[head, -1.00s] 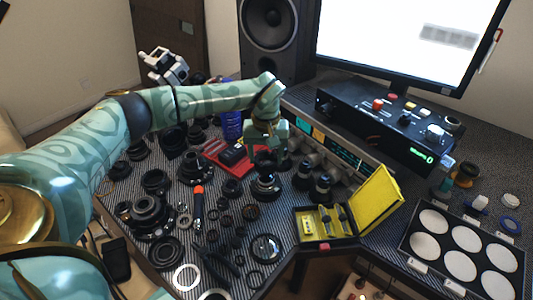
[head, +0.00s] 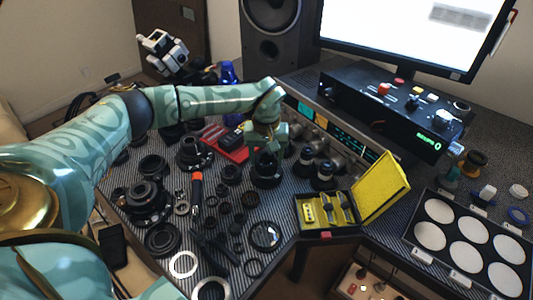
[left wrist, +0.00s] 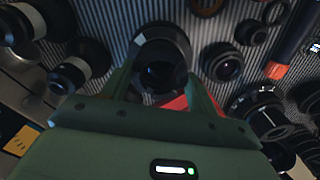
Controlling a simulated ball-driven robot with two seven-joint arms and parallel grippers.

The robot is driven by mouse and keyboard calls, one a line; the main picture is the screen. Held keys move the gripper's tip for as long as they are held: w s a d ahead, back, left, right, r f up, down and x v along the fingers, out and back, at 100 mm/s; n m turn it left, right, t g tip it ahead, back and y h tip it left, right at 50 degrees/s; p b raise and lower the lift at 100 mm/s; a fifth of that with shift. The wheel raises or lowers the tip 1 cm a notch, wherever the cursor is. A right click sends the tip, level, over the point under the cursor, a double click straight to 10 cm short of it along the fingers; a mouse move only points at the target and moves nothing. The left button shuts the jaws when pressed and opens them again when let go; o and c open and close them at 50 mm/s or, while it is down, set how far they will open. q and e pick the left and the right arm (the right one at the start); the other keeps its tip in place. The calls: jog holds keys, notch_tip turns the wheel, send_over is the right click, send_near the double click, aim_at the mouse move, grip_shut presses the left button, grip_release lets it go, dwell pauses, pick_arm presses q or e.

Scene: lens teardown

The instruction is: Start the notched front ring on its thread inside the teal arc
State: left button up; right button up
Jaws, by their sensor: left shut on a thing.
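My left gripper (head: 267,152) points down over a dark lens barrel (head: 267,172) that stands upright on the striped mat. In the left wrist view its two fingers (left wrist: 164,82) sit on either side of a dark round rim, the front ring (left wrist: 162,42), at the top of the lens. The gripper is shut on this ring. I cannot tell whether the ring touches the thread or sits level. The ring's notches and the teal arc cannot be made out. My right gripper is not in view.
A red tray (head: 212,133) lies behind the lens. Dark lens parts crowd the mat to the left, with an orange-tipped tool (head: 197,190). Grey-banded lenses (head: 325,172) stand close to the right. An open yellow case (head: 312,228) is at front right.

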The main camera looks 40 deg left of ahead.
pick_arm(q)
jog(key=shift+r+p, duration=0.3)
jog(key=shift+p, duration=0.1)
dwell(0.4)
dwell(0.5)
jog(key=shift+f, duration=0.45)
dwell(1.2)
jog(key=o, duration=1)
